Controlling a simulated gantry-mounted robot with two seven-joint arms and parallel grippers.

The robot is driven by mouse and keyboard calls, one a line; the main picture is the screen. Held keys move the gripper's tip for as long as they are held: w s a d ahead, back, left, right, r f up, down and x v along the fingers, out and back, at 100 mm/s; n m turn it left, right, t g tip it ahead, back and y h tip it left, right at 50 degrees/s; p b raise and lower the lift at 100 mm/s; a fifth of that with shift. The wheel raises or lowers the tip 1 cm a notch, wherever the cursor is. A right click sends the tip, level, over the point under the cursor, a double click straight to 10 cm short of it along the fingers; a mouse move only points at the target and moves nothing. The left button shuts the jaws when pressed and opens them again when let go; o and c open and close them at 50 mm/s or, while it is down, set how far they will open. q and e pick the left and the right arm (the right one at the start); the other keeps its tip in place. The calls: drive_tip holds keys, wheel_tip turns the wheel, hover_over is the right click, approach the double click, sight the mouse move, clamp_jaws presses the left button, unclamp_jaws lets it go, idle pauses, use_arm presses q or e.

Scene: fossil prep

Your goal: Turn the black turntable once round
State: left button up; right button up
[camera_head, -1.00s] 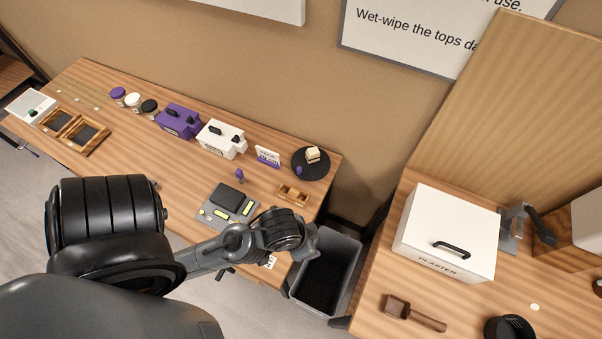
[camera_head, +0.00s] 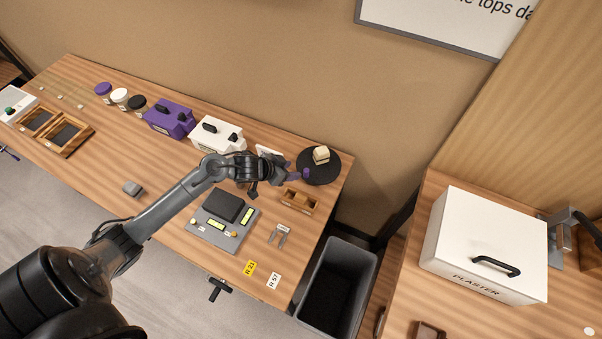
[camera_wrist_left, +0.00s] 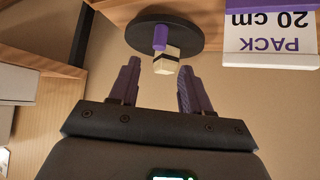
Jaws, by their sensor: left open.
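The black turntable (camera_head: 328,174) is a round disc near the far right corner of the left table. A cream block (camera_head: 321,153) and a purple peg (camera_head: 306,173) stand on it, the peg near its left edge. My left gripper (camera_head: 288,174) is just left of the turntable. In the left wrist view the turntable (camera_wrist_left: 190,38) lies ahead of the left gripper (camera_wrist_left: 158,70), whose purple fingers are apart and empty. The purple peg (camera_wrist_left: 160,38) and the cream block (camera_wrist_left: 166,62), with a dark band, show between the fingers. My right gripper does not show.
A small wooden tray (camera_head: 300,201) lies close below the turntable. A sign card (camera_wrist_left: 270,45) stands beside it, partly behind my arm in the head view. A grey scale (camera_head: 222,220) and a white machine (camera_head: 217,135) are nearby. A grey bin (camera_head: 338,288) stands beyond the table edge.

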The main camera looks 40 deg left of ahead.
sight(305, 171)
use_arm(q)
drive_tip(key=b+x, duration=0.1)
drive_tip(key=x, duration=0.9)
drive_tip(key=shift+c, duration=0.5)
clamp_jaws()
